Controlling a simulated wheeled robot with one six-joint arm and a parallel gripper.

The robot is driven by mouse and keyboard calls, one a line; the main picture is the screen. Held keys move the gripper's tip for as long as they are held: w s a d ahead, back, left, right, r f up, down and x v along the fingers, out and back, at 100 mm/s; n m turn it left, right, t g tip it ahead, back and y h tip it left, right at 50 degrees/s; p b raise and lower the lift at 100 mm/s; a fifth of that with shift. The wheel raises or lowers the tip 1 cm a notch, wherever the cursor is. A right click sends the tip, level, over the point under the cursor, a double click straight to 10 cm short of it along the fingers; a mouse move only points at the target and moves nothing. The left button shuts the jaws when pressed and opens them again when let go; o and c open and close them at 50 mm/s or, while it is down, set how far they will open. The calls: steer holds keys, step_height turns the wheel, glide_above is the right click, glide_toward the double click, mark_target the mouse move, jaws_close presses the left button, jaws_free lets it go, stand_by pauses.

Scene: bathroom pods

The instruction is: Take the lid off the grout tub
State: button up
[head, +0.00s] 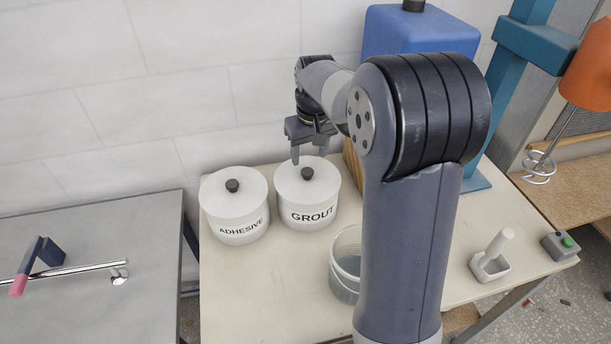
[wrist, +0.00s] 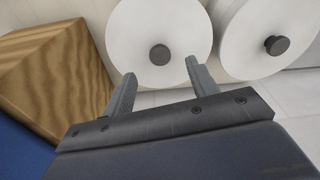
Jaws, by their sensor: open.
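The grout tub (head: 311,215) is a white round tub marked GROUT, standing upright on the pale table. Its white lid (head: 325,177) is on, with a small dark knob (head: 307,173) in the middle. My gripper (head: 310,160) is open and empty, above the back of the grout lid and apart from the knob. In the wrist view the grout lid (wrist: 180,30) and its knob (wrist: 159,54) show just beyond my fingertips (wrist: 160,68). The adhesive tub (head: 240,228), a similar lidded tub marked ADHESIVE, stands to the left; its lid also shows in the wrist view (wrist: 245,50).
A clear bucket (head: 345,270) stands in front, partly hidden by my arm. A blue container (head: 400,30) and a wooden block (wrist: 50,70) are close by at the back. The table's front left (head: 260,295) is clear.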

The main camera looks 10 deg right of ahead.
mark_target(308, 171)
steer(key=shift+w+a+f+p, duration=0.1)
steer(key=shift+w+f+p, duration=0.15)
steer(key=shift+f, duration=0.85)
steer(key=shift+w+d+f+p, duration=0.1)
steer(key=shift+w+f+p, duration=0.15)
steer(key=shift+f, duration=0.9)
steer(key=shift+w+a+f+p, duration=0.15)
steer(key=shift+f+p, duration=0.1)
steer(key=shift+f, duration=0.85)
steer(key=shift+c, duration=0.5)
steer(key=c, duration=0.9)
steer(key=shift+c, duration=0.3)
